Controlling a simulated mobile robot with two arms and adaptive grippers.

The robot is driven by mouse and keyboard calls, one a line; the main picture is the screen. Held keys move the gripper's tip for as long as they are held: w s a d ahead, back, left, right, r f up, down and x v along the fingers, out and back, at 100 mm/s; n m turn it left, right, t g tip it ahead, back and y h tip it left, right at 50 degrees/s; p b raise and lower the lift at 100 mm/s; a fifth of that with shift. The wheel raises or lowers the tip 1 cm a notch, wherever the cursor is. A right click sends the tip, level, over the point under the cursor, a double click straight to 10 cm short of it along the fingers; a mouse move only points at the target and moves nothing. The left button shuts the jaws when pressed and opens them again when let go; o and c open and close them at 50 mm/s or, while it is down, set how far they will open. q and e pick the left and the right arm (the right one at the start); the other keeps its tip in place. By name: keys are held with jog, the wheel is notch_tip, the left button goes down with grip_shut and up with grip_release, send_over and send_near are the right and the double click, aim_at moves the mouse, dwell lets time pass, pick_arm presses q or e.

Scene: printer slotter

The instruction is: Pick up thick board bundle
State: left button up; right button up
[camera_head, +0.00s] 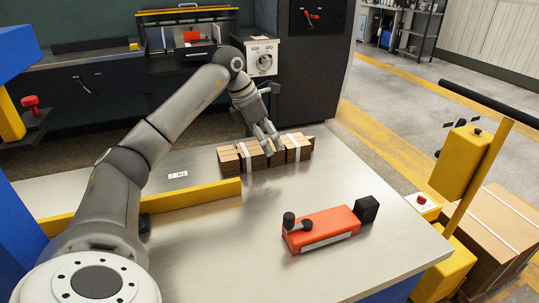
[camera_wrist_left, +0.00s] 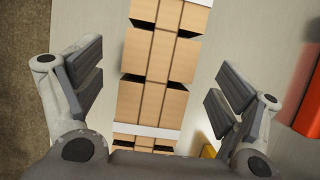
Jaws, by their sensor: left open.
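The board bundle (camera_head: 285,151) is a row of brown cardboard stacks with white bands on the metal table (camera_head: 200,260). My left gripper (camera_head: 267,138) is just above the bundle, pointing down. In the left wrist view the bundle (camera_wrist_left: 155,101) runs up the middle, between the two open fingers of the left gripper (camera_wrist_left: 155,85). Both fingers are apart from the boards. A white band (camera_wrist_left: 148,130) crosses the near part of the bundle, and another lies at the top. In the head view, the gripper hides part of the bundle. My right gripper does not show.
A red tool with a black knob (camera_head: 322,229) lies on the table to the front right. A yellow rail (camera_head: 190,195) stands left of the bundle. A yellow post unit (camera_head: 462,160) stands past the right table edge. The table between bundle and red tool is clear.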

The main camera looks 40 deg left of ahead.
pick_arm(q)
jog(key=x, duration=0.3)
jog(key=shift+a+f, duration=0.1)
jog(key=shift+f, duration=0.15)
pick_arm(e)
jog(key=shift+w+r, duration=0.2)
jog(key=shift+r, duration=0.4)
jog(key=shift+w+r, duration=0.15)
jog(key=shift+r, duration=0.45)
pick_arm(q)
jog(key=c, duration=1.1)
